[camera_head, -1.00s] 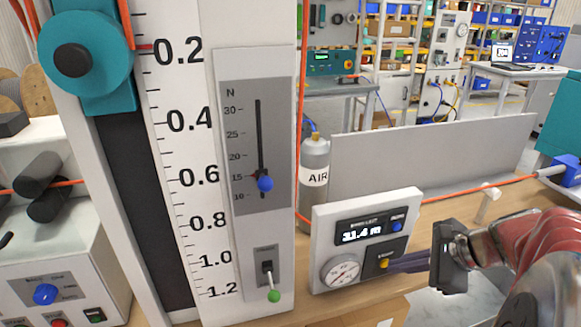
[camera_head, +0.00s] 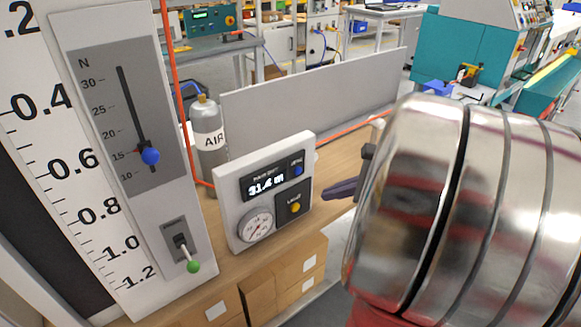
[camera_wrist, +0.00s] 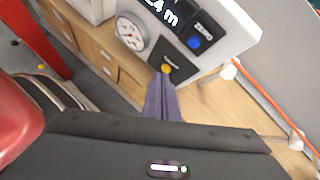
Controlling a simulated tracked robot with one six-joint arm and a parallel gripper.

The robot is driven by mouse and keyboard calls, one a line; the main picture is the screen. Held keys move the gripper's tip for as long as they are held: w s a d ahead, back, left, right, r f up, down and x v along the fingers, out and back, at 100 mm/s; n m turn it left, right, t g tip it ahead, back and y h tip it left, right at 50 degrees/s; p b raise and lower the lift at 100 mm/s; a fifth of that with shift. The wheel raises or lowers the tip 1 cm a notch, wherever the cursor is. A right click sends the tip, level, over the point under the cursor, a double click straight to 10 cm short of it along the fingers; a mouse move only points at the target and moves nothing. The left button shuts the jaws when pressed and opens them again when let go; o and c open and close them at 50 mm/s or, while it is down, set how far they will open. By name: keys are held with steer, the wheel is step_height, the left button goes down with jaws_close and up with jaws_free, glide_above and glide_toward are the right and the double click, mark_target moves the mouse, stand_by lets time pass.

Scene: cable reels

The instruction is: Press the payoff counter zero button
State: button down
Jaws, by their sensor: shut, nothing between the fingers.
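The payoff counter is a white panel (camera_head: 226,200) with a dark display reading 31.4 m. Its blue zero button (camera_head: 297,170) is right of the display; in the wrist view the button (camera_wrist: 194,42) sits under the label ZERO. A yellow button (camera_head: 295,207) on a dark plate is below it, and it also shows in the wrist view (camera_wrist: 165,69). My gripper (camera_head: 326,193) is shut and empty, its tips just right of the panel and apart from it in the head view. In the wrist view the tips (camera_wrist: 161,78) appear just below the yellow button, left of and below the blue one.
A round gauge (camera_head: 256,226) is on the panel's lower left. A grey AIR cylinder (camera_head: 209,150) stands behind it. A tall scale panel with a slider and a green-tipped lever (camera_head: 193,266) is to the left. An orange cable (camera_head: 352,128) runs behind the counter.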

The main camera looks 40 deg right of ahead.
mark_target(298, 171)
steer(key=w, duration=0.7)
steer(key=shift+w, duration=0.3)
steer(key=shift+a, duration=0.15)
stand_by(1.7)
steer(key=shift+w, duration=0.1)
steer(key=shift+w, duration=0.3)
steer(key=shift+w, duration=0.4)
stand_by(0.9)
steer(key=shift+s, duration=0.8)
stand_by(0.3)
